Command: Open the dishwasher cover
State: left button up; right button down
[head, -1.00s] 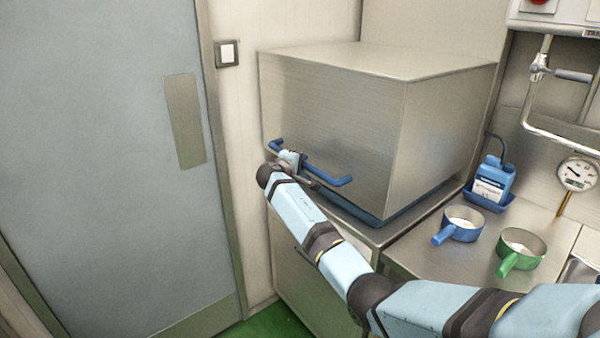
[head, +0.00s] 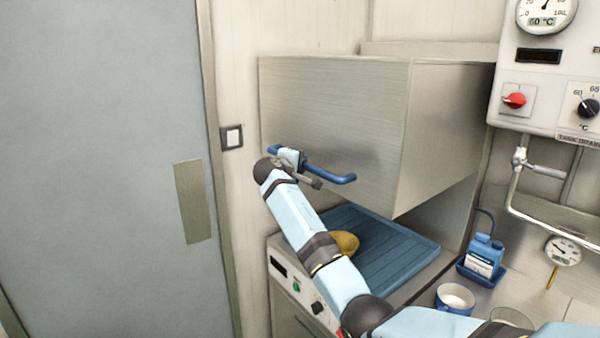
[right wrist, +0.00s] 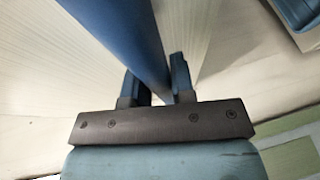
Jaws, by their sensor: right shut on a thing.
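The dishwasher cover (head: 335,105) is a large brushed steel box, raised above its base in the head view. A gap shows under it, with a blue rack (head: 385,255) inside. A blue bar handle (head: 325,173) runs along the cover's lower front. My right gripper (head: 290,158) is shut on this handle near its left end. In the right wrist view the blue handle (right wrist: 125,35) passes between the two fingers (right wrist: 158,88). My left gripper is not in view.
A yellow item (head: 345,243) sits on the rack, partly behind my arm. A blue bottle (head: 484,254) and a blue pot (head: 455,298) stand on the right counter. A control box (head: 545,75) hangs at upper right. A grey door (head: 100,170) fills the left.

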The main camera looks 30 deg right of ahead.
jog(key=shift+r, duration=0.35)
jog(key=shift+f, duration=0.1)
jog(key=c, duration=1)
grip_release()
jog(key=shift+a, duration=0.1)
jog(key=b+v, duration=0.3)
jog(key=v, duration=1)
jog(key=shift+s+a, duration=0.25)
jog(key=shift+a, duration=0.05)
